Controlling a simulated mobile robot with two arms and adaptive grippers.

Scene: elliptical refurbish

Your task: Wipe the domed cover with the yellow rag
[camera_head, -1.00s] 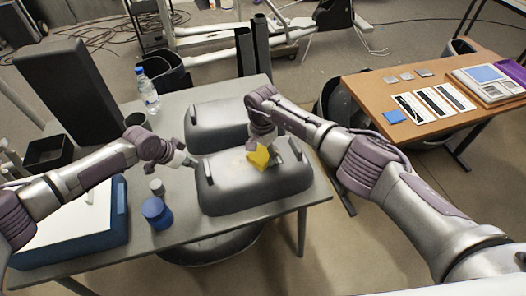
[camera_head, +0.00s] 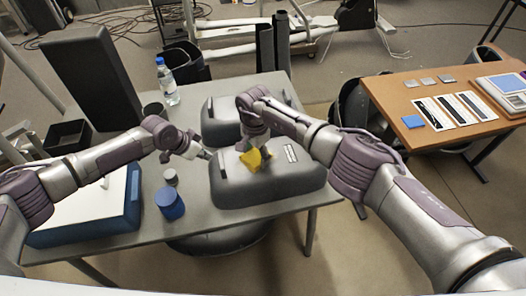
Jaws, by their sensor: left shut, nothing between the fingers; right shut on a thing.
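The domed cover (camera_head: 245,190) is a grey, rounded shell lying at the front of the grey table, with upright tabs at its ends. My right gripper (camera_head: 259,150) is above its top and shut on the yellow rag (camera_head: 252,160). My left gripper (camera_head: 208,156) is shut and empty, close to the cover's upper left edge. I cannot tell whether it touches the cover.
A second grey cover (camera_head: 222,128) lies behind. Left of the front cover stand a blue jar (camera_head: 170,204) and a small grey jar (camera_head: 170,177). A water bottle (camera_head: 167,85) stands at the back. A blue-and-white case (camera_head: 85,215) lies left. A brown table (camera_head: 385,90) stands right.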

